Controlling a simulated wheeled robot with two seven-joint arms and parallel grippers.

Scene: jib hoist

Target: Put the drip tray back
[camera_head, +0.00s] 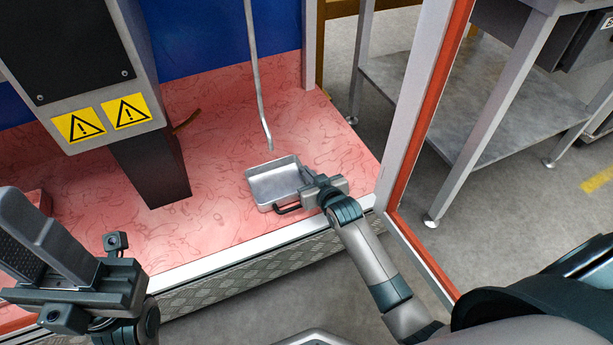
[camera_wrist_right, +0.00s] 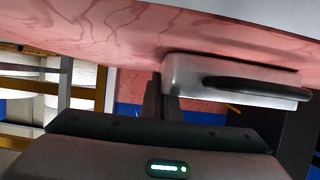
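The drip tray (camera_head: 272,184) is a shallow silver metal tray with a black handle on its front side. It lies on the pink-red patterned floor of the enclosure, near the front right sill. My right gripper (camera_head: 309,183) is at the tray's right wall, its fingers closed around that wall. In the right wrist view the tray (camera_wrist_right: 185,82) shows its front wall and handle beside the narrow fingertips (camera_wrist_right: 163,95). My left gripper (camera_head: 40,245) is open and empty at the lower left, away from the tray.
A grey machine column with yellow warning labels (camera_head: 103,118) and a dark foot (camera_head: 150,172) stands left of the tray. A bent grey pipe (camera_head: 258,85) hangs behind the tray. A metal sill (camera_head: 250,263) and a red-edged post (camera_head: 425,110) bound the enclosure.

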